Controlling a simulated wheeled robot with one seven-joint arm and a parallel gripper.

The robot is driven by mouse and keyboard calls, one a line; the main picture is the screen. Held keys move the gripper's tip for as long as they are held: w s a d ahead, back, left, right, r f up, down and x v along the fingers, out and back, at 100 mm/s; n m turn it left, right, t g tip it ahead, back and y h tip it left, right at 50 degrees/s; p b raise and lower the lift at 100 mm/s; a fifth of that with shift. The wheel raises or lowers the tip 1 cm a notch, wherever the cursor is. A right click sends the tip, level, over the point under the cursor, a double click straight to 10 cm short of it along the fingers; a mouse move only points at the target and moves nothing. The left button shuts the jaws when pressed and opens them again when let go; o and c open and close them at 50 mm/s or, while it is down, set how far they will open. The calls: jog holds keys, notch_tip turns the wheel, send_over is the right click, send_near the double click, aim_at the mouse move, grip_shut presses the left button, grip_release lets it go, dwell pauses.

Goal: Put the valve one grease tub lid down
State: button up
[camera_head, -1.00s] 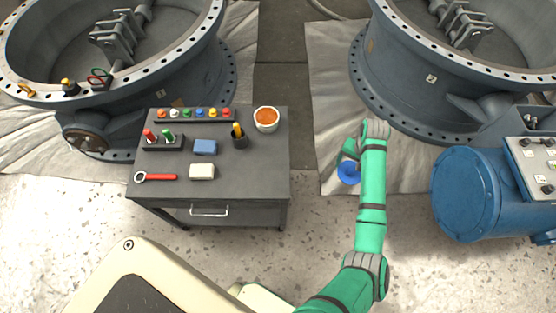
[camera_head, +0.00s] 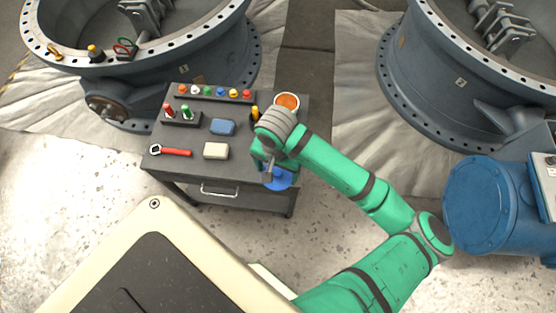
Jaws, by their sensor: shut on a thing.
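My gripper (camera_head: 268,167) is shut on a round blue lid (camera_head: 281,180) and holds it over the front right part of the grey cart top (camera_head: 242,172). My wrist hides part of the lid, and I cannot tell how high the lid is above the cart. A white open tub with orange-brown grease (camera_head: 287,101) stands at the cart's back right corner, just beyond my wrist and partly hidden by it.
Large valves stand behind; a blue motor (camera_head: 488,205) stands right.

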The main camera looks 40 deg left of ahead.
jog(key=s, duration=0.2)
jog(key=shift+s+d+r, duration=0.1)
jog(key=shift+s+d, duration=0.3)
jog(key=w+a+f, duration=0.2)
jog(key=w+f, duration=0.1)
jog(key=w+a+f, duration=0.2)
jog(key=w+f, duration=0.1)
jog(key=w, duration=0.1)
jog(key=w+a+f, duration=0.3)
jog(key=w, duration=0.1)
jog(key=shift+a+f, duration=0.1)
jog(key=shift+f, duration=0.2)
jog(key=shift+w+a+f, duration=0.1)
jog(key=shift+w+f, duration=0.1)
jog(key=shift+f, duration=1.5)
jog(key=shift+f, duration=0.1)
jog(key=o, duration=1)
